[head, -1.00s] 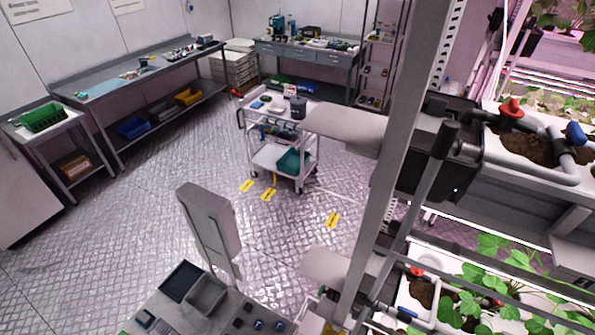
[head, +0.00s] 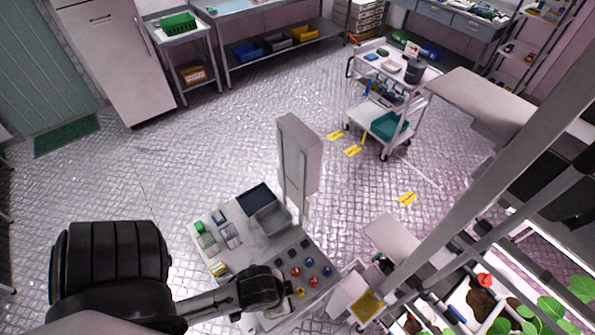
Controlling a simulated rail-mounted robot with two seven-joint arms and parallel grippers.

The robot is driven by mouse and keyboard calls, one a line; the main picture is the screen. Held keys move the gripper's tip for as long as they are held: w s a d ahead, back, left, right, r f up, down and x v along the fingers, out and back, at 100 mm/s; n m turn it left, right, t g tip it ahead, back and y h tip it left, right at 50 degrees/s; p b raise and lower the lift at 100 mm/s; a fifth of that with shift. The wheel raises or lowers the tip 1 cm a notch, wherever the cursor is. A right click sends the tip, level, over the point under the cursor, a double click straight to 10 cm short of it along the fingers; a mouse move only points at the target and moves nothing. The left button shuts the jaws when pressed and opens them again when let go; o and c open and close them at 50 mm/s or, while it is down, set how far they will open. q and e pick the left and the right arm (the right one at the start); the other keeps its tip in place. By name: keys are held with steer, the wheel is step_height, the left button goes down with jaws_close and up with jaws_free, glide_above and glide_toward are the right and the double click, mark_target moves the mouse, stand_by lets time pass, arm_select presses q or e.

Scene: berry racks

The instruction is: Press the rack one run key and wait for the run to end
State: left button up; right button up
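Small round coloured pieces, which may be keys or caps, sit on a grey worktop (head: 240,240) at the lower middle. They include a red one (head: 296,271), a blue one (head: 327,270) and a yellow one (head: 300,292). I cannot read any label or tell which, if any, is the rack one run key. My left arm comes in from the lower left. Its dark end (head: 262,288) is over or beside the worktop's front part, left of the coloured pieces. No fingertips can be made out, and contact cannot be told. My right gripper is not in view.
A tall grey post-like box (head: 299,160) stands behind the worktop, and a grey bin (head: 271,219) sits on it. Rack uprights and plants (head: 550,305) fill the lower right. A white trolley (head: 388,120) stands farther back. The patterned floor at left is open.

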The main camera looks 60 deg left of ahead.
arm_select(q)
jaws_close()
stand_by(0.3)
stand_by(1.2)
